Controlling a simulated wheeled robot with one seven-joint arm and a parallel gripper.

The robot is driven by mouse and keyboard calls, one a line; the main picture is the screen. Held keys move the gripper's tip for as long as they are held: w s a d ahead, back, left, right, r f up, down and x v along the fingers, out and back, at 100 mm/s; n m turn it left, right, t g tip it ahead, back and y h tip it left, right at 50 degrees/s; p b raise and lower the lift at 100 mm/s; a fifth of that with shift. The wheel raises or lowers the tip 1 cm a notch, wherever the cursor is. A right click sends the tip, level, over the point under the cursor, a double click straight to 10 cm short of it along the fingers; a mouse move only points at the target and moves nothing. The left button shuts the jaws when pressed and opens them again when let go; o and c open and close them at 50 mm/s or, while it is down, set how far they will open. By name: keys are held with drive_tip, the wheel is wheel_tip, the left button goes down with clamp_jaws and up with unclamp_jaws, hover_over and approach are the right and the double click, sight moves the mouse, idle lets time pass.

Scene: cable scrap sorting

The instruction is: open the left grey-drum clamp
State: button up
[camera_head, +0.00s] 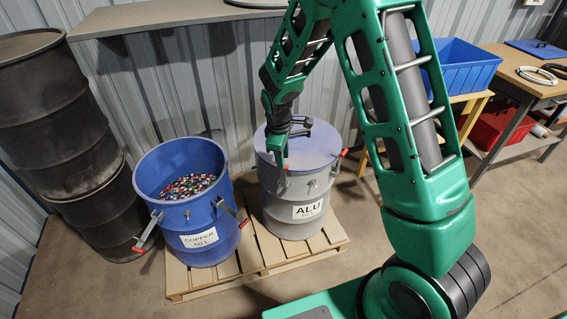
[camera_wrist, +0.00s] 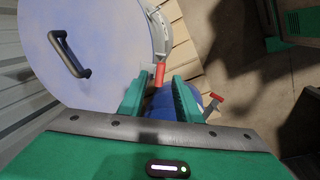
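The grey drum (camera_head: 280,215), labelled ALU, stands on a pallet with its pale lid (camera_head: 315,145) on. The lid and its black handle (camera_wrist: 68,54) fill the upper left of the wrist view. The left clamp (camera_wrist: 160,34) is a grey lever at the lid's rim with a red end (camera_wrist: 160,74). In the head view my gripper largely hides this clamp. My gripper (camera_head: 280,163) is at the drum's left rim. In the wrist view its green fingers (camera_wrist: 158,90) are apart, with the red end at the gap between their tips; I see no contact.
The open blue drum (camera_head: 222,222), labelled COPPER, holds colourful scrap and stands close on the left, its red-tipped clamps hanging outward. The grey drum's right clamp has a red tip (camera_head: 344,152). Black barrels stand far left. A workbench (camera_head: 500,75) stands right. Floor in front is clear.

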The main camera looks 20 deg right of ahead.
drive_tip(key=shift+w+d+f, duration=0.1)
drive_tip(key=shift+f, duration=0.7)
drive_tip(key=shift+w+d+f, duration=0.1)
drive_tip(key=shift+f, duration=0.65)
